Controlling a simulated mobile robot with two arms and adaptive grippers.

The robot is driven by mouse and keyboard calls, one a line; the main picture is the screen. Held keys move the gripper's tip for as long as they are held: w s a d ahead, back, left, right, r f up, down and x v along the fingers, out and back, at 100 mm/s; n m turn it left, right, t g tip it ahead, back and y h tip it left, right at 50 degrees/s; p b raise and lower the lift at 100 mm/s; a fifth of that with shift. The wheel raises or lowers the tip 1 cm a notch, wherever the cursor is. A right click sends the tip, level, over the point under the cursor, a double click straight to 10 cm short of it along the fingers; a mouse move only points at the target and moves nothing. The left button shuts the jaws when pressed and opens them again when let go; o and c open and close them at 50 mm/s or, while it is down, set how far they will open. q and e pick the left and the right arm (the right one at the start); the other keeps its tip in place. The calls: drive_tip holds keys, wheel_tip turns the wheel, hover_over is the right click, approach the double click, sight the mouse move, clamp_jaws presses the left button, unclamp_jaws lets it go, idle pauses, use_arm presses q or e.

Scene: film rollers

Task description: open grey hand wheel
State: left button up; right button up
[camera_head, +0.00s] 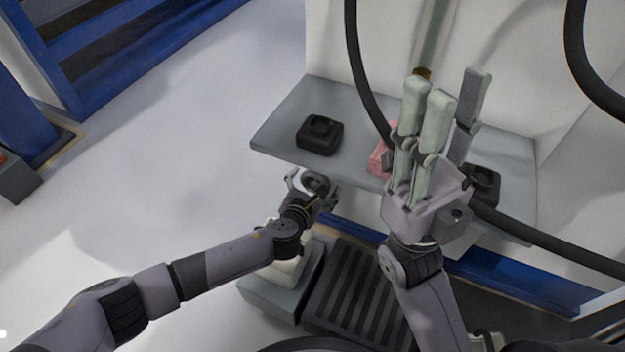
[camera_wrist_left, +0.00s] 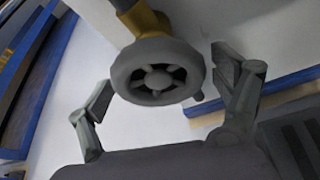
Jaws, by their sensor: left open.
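The grey hand wheel (camera_wrist_left: 156,78) shows in the left wrist view, a round ring with spokes on a yellow-brass valve body (camera_wrist_left: 143,20). My left gripper (camera_wrist_left: 160,74) is open, with one finger to each side of the wheel and gaps visible beside the rim. In the head view my left gripper (camera_head: 314,188) is just below the front edge of the grey shelf; a dark round part there may be the wheel, but I cannot tell. My right gripper (camera_head: 442,100) is open in front of the shelf, with its fingers pointing up and nothing visible between them.
The grey shelf (camera_head: 275,135) carries a black block (camera_head: 320,135), a pink-red item (camera_head: 378,157) partly hidden by my right gripper, and another black block (camera_head: 484,180). Black hoses (camera_head: 357,60) hang in front. A ribbed black panel (camera_head: 350,295) lies below.

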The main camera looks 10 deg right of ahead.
use_arm(q)
drive_tip(key=shift+c, duration=0.4)
drive_tip(key=shift+r, duration=0.1)
drive_tip(key=c, duration=1.1)
